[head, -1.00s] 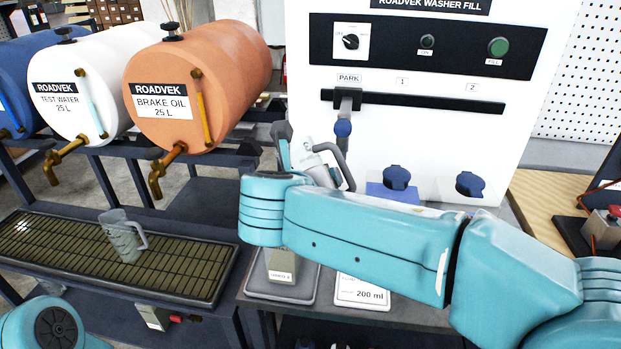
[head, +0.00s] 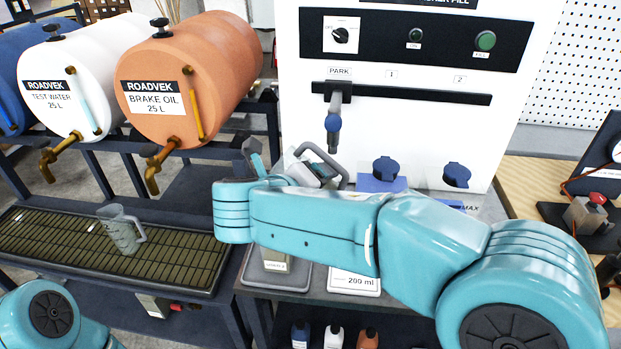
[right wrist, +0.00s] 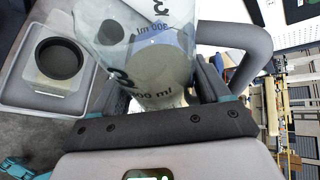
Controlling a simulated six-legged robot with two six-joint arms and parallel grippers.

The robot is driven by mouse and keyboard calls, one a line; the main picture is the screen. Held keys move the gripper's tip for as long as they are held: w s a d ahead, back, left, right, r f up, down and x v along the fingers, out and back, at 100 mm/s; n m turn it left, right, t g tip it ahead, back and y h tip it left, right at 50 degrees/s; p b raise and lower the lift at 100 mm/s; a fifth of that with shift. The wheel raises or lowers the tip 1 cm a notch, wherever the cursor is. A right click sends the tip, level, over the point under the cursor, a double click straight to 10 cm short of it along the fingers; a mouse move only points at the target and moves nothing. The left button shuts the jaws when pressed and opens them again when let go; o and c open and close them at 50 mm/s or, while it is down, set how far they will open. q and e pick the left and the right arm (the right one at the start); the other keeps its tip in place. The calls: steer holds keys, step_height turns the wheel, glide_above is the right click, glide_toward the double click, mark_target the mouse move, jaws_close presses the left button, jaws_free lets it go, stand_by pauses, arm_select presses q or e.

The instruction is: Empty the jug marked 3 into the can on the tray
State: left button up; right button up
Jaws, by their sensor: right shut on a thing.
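My right gripper (right wrist: 152,102) is shut on a clear jug (right wrist: 140,35) marked 3, with black graduations and a grey handle. In the head view the jug (head: 322,168) is tilted, partly hidden behind my right arm. The can (right wrist: 60,60), pale with a round black top, stands on the grey tray (right wrist: 18,100) left of the jug in the right wrist view. In the head view the tray (head: 250,284) shows below my forearm, which hides most of the can. I cannot tell how much liquid is in the jug. My left gripper is out of view.
Another clear jug (head: 122,230) stands on the drip grate (head: 60,240) under the tanks. A white panel (head: 400,140) with a parked spout (head: 334,120) stands behind my right arm. A plate reading 200 ml (head: 355,283) lies right of the tray.

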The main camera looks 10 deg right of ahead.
steer(key=shift+n+h+p, duration=0.3)
steer(key=shift+n+h, duration=0.1)
steer(key=shift+a+f+n+g+h+p, duration=0.1)
steer(key=shift+f+n+g+h+p, duration=0.25)
steer(key=shift+n+h, duration=0.25)
steer(key=shift+w+a+r+n+g+h+p, duration=0.15)
steer(key=shift+n+h+p, duration=0.45)
steer(key=shift+p, duration=1.8)
steer(key=shift+w+a+r+n+g+h+p, duration=0.15)
steer(key=shift+n+h+p, duration=0.4)
steer(key=shift+p, duration=1.85)
steer(key=shift+a+r+n, duration=0.15)
steer(key=shift+a+n, duration=0.1)
steer(key=shift+n, duration=0.2)
steer(key=shift+w+a+r+n+h, duration=0.25)
steer(key=shift+r+n+h, duration=0.15)
steer(key=shift+h, duration=0.15)
